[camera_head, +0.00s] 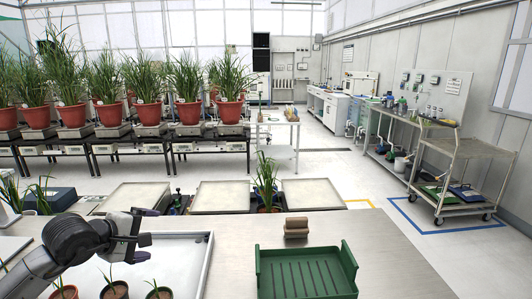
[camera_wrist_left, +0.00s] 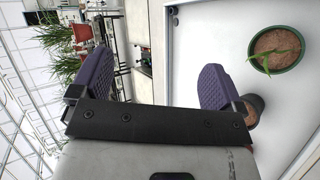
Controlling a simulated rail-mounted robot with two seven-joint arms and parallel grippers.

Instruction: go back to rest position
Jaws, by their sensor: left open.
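My left gripper (camera_head: 146,226) is above the back part of a white tray (camera_head: 196,252) on the bench in the head view. In the left wrist view its two purple fingers (camera_wrist_left: 150,55) are spread apart with nothing between them. Small seedling pots (camera_head: 115,290) stand in the front of the tray, below and apart from the gripper in the head view. In the wrist view one pot with soil and a green shoot (camera_wrist_left: 277,50) lies right of the fingers, and another pot (camera_wrist_left: 255,106) is partly hidden behind the right finger. My right gripper is not in view.
A green slotted crate (camera_head: 305,272) stands empty on the bench (camera_head: 232,262), with small brown blocks (camera_head: 296,227) behind it. A potted plant (camera_head: 267,185) stands behind the bench's back edge. Bare bench lies right of the crate. Large potted plants (camera_head: 148,112) line the tables beyond.

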